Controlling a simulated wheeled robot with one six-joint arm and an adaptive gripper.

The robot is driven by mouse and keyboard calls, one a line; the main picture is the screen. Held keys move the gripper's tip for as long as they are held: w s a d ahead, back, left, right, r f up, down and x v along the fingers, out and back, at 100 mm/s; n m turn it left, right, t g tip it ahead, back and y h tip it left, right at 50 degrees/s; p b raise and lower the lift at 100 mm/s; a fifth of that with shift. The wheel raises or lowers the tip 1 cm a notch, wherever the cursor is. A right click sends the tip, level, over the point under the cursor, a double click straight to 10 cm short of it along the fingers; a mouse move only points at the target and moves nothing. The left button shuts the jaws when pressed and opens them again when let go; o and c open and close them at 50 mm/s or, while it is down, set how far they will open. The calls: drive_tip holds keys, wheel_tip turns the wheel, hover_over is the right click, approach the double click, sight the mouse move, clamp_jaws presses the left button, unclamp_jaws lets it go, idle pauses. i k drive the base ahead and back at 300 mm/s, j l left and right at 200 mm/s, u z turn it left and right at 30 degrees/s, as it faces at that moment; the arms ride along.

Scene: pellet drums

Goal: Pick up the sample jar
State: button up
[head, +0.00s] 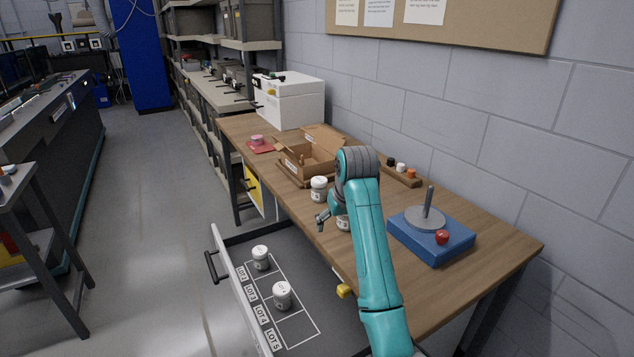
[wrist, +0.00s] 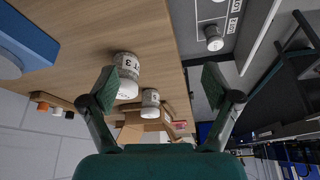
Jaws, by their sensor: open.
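White labelled jars stand in two places. On the wooden table, one jar (head: 319,189) stands near the front edge and another (head: 343,223) is partly hidden behind my arm. Both show in the wrist view, the nearer jar (wrist: 127,76) with a label ending in "3" and the farther jar (wrist: 150,102) beyond it. Two more, a far jar (head: 261,257) and a near jar (head: 282,295), stand in the open drawer (head: 238,300). My gripper (wrist: 160,90) is open and empty over the table's front edge, with the nearer table jar beside its left finger in the wrist view.
An open cardboard box (head: 310,158) stands behind the table jars. A blue scale (head: 430,240) with a round plate and red knob is at the right. A small wooden rack (head: 402,176) lies by the wall. The drawer's marked cells have free room.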

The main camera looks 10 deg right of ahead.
sight(319, 184)
drive_tip(key=i+l, duration=0.1)
drive_tip(key=i, duration=0.8)
